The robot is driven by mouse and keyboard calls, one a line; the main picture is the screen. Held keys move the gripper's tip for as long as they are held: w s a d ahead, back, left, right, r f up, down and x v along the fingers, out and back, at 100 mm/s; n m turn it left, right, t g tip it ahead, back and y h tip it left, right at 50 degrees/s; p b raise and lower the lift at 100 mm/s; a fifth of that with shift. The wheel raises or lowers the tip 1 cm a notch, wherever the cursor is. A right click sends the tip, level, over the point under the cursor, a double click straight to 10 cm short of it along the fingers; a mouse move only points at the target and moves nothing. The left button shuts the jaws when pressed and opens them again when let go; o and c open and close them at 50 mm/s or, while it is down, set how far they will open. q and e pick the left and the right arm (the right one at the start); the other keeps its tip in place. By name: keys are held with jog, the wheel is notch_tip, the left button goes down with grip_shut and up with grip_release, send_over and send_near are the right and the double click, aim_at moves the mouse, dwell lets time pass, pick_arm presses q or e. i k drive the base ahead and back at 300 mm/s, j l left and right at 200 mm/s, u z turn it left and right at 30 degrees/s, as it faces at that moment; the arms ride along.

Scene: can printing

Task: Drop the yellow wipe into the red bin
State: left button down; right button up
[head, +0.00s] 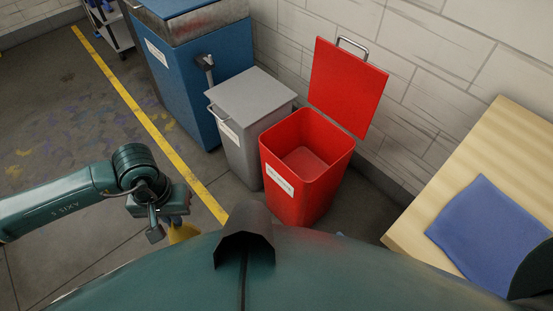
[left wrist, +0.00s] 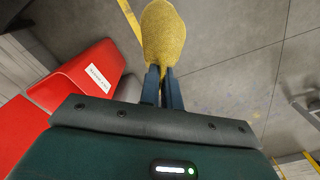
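The red bin (head: 302,185) stands open against the wall, right of the grey bin, with its red lid (head: 346,85) raised. Its inside looks empty. My left gripper (head: 168,215) is left of the red bin and apart from it. It is shut on the yellow wipe (head: 183,232), which hangs below the fingers and is partly hidden behind my body. In the left wrist view, the wipe (left wrist: 163,38) sticks out beyond the closed fingertips (left wrist: 162,75), and the red bin (left wrist: 75,80) shows at the left. My right gripper is not in view.
A closed grey bin (head: 245,110) and a tall blue unit (head: 200,70) stand left of the red bin. A wooden table (head: 505,130) with a blue cloth (head: 490,225) is at the right. The floor left of the yellow line (head: 150,125) is mostly clear.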

aim_at(305, 157)
jog(key=i+j, duration=0.6)
jog(key=i, duration=0.15)
jog(key=i+j+z, duration=0.1)
jog(key=i+j, duration=0.45)
jog(key=i, duration=0.2)
jog(key=i+j+z, duration=0.1)
jog(key=z, duration=2.6)
